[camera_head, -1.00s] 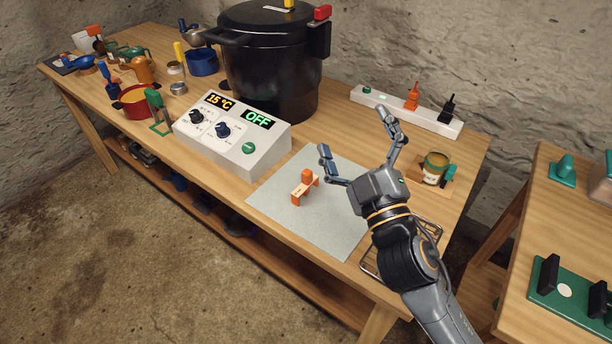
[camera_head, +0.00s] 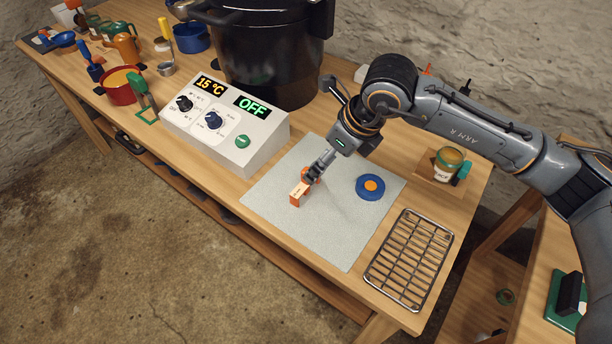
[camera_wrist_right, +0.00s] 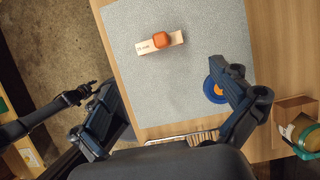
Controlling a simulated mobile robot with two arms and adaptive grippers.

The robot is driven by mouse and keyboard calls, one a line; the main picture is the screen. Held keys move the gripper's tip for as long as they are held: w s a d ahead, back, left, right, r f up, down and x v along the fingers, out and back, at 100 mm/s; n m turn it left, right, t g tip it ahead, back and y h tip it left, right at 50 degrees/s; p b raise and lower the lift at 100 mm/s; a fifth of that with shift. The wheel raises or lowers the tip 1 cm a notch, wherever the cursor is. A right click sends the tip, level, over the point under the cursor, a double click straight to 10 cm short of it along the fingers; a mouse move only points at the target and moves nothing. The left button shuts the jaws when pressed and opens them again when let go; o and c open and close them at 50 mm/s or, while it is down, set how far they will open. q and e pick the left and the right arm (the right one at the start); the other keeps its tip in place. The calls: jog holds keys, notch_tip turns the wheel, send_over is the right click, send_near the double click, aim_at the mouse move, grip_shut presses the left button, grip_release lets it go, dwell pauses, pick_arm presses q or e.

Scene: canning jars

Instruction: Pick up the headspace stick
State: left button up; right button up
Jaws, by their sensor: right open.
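The headspace stick (camera_head: 297,194) lies on the grey mat (camera_head: 330,235): a light flat strip with an orange knob on it. In the right wrist view the stick (camera_wrist_right: 147,45) shows lettering at its left end. My right gripper (camera_head: 316,170) hangs above the mat by the stick and partly covers its knob in the head view. In the right wrist view my right gripper's fingers (camera_wrist_right: 170,82) are spread wide with nothing between them, and the stick shows beyond them. A dark arm end, apparently my left gripper (camera_wrist_right: 82,95), shows small over the floor; its jaws are unclear.
A blue disc with an orange centre (camera_head: 370,187) lies on the mat right of the stick. A wire rack (camera_head: 410,260), a jar (camera_head: 448,163), the control box (camera_head: 225,130) and a large black pot (camera_head: 265,60) stand around the mat. The front of the mat is clear.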

aim_at(305, 184)
jog(key=p+x, duration=0.1)
jog(key=x, duration=0.7)
jog(key=shift+s, duration=0.1)
jog(key=shift+a+f+p, duration=0.2)
jog(key=shift+f+p, duration=0.25)
jog(key=shift+f, duration=0.1)
jog(key=p+x, duration=0.1)
jog(key=x, duration=0.3)
jog(key=shift+a+f, duration=0.1)
jog(key=c, duration=0.9)
